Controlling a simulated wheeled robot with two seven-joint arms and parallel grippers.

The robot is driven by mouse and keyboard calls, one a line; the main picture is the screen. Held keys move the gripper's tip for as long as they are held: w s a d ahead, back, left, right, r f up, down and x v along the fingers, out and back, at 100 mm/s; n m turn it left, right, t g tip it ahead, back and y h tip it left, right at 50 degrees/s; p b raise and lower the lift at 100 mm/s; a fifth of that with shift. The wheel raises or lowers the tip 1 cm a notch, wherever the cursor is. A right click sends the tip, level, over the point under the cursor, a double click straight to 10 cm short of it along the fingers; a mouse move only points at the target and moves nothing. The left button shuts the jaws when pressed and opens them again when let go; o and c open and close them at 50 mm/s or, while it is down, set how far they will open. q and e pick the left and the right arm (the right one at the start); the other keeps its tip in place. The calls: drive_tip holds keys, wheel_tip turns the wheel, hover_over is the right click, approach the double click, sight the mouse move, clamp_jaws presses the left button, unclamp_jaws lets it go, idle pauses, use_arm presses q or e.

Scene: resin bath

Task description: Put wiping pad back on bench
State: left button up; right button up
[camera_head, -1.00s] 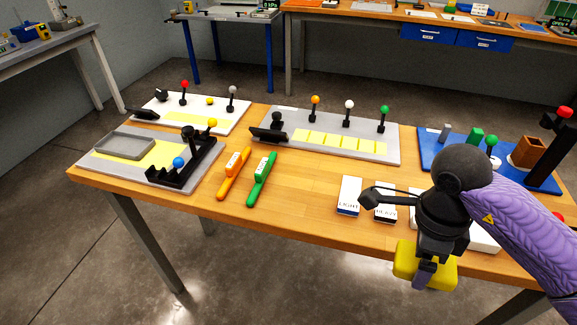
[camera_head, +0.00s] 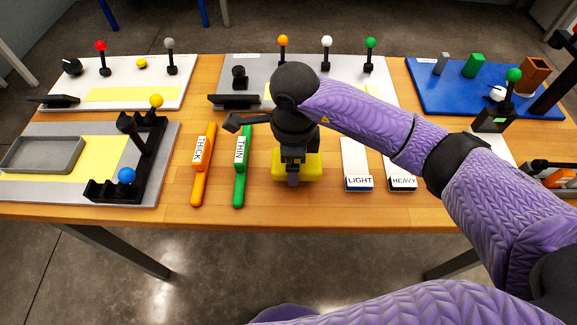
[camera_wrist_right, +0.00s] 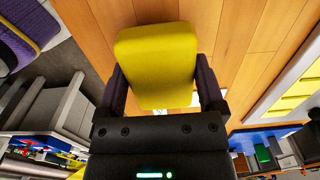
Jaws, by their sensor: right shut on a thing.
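The yellow wiping pad (camera_head: 313,168) is held by my right gripper (camera_head: 293,178) over the front middle of the wooden bench (camera_head: 325,207), between the green THIN tool and the white LIGHT block. In the right wrist view the pad (camera_wrist_right: 157,55) sits between the two dark fingers, which are shut on it, with the bench boards (camera_wrist_right: 235,45) behind. I cannot tell whether the pad touches the bench top. The gripper hides part of the pad in the head view. My left gripper is not in view.
The orange THICK tool (camera_head: 203,170) and green THIN tool (camera_head: 241,172) lie left of the pad. The LIGHT block (camera_head: 356,165) and HEAVY block (camera_head: 402,184) lie right. A grey board with a tray (camera_head: 40,155) is far left. A blue board (camera_head: 435,95) is back right.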

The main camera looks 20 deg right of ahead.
wheel_tip(320, 180, down, 3)
drive_tip(key=shift+f+b, duration=0.15)
drive_tip(key=shift+b, duration=0.25)
drive_tip(key=o, duration=0.8)
wheel_tip(320, 180, up, 11)
drive_tip(key=p, duration=0.2)
drive_tip(key=shift+p, duration=0.4)
drive_tip(key=shift+r, duration=0.65)
